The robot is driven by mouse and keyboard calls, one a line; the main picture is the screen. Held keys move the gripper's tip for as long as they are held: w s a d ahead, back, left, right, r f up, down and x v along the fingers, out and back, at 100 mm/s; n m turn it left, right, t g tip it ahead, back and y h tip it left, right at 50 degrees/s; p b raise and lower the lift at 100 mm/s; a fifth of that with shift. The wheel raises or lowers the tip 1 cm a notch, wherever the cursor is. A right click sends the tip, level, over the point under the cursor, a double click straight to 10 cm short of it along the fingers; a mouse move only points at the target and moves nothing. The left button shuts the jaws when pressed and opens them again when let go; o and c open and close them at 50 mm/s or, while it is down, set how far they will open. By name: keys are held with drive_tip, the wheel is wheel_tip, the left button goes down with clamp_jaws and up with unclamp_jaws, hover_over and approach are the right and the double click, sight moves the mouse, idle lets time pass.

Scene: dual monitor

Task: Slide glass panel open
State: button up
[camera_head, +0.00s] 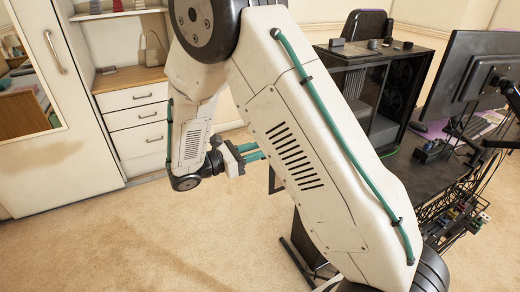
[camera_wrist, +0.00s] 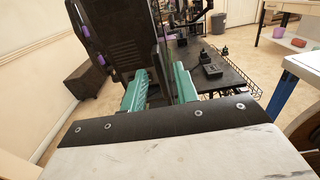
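The black computer case (camera_head: 405,85) stands on the dark desk (camera_head: 425,170) at the right in the head view. Its see-through glass side panel (camera_head: 365,92) appears to be in place, partly hidden behind my arm. In the wrist view the dark case (camera_wrist: 112,38) fills the upper left, and a thin upright edge shows between my finger lines. My gripper (camera_head: 252,152) points right toward the case, with its green fingers partly hidden by my arm. In the wrist view my gripper (camera_wrist: 160,90) has its fingers apart. I cannot tell whether either finger touches the panel.
A monitor (camera_head: 485,75) stands at the right of the desk. Small black items (camera_wrist: 212,70) lie on the desktop, and a wire basket (camera_head: 455,215) hangs at its edge. White drawers (camera_head: 138,115) and a wardrobe stand at left. The carpet (camera_head: 150,230) in front is clear.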

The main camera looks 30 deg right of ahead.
drive_tip(key=a, duration=0.6)
drive_tip(key=shift+a, duration=0.15)
drive_tip(key=shift+w, duration=0.1)
drive_tip(key=s+d+m+g+y, duration=0.2)
drive_tip(key=s+m+g+y, duration=0.3)
drive_tip(key=s, duration=0.5)
drive_tip(key=s+d+r+m+t+y, duration=0.1)
drive_tip(key=s+r+m+t+y, duration=0.2)
drive_tip(key=s+r+m+y, duration=0.3)
drive_tip(key=s+d+r+m+t+y, duration=0.1)
drive_tip(key=s+r+m+t+y, duration=0.3)
drive_tip(key=s, duration=0.7)
drive_tip(key=shift+s+r+m+y, duration=0.3)
drive_tip(key=shift+r+m+y, duration=1.15)
drive_tip(key=shift+r, duration=0.35)
